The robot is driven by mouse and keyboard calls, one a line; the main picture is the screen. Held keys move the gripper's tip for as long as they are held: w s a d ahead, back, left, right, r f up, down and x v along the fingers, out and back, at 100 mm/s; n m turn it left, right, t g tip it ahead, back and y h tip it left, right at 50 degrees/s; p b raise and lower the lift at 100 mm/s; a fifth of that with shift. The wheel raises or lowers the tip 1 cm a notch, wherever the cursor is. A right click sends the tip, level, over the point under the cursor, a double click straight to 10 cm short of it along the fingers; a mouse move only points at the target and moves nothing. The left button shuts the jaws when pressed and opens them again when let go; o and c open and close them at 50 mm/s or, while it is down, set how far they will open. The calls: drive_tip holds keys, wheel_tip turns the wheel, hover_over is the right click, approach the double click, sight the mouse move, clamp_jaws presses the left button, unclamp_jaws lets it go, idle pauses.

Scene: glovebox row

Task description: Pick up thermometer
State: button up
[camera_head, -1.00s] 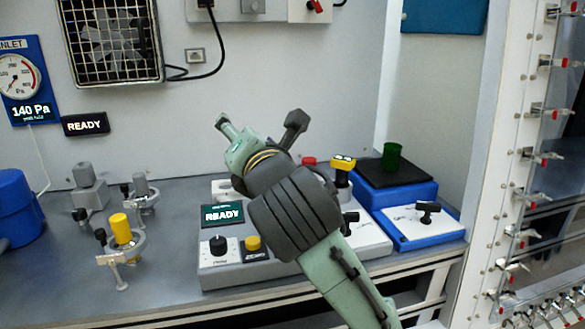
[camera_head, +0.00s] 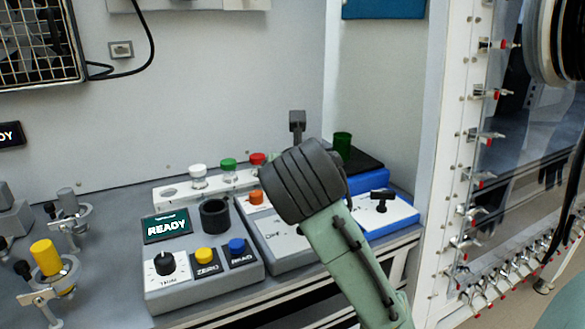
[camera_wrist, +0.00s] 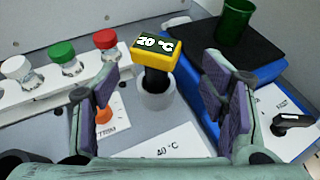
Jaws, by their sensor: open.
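The thermometer (camera_wrist: 156,54) shows in the wrist view, a yellow head with a "20 °C" display on a dark stem. It stands upright in a light grey cup-like holder (camera_wrist: 158,99). My gripper (camera_wrist: 165,85) is open, one finger on each side of the thermometer in the picture, with clear gaps to both. The thermometer lies between and beyond the fingertips, and I see no contact.
Vials with white, green and red caps (camera_wrist: 62,55) stand in a white rack left of the thermometer. A blue device with a black top (camera_wrist: 270,50) carries a green cup (camera_wrist: 234,20) at right. A READY console (camera_head: 205,275) is left of my arm.

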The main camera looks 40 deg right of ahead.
drive_tip(key=p+x, duration=0.1)
drive_tip(key=x, duration=0.4)
drive_tip(key=shift+a+f, duration=0.15)
drive_tip(key=shift+f, duration=0.05)
drive_tip(key=shift+c, duration=0.5)
clamp_jaws()
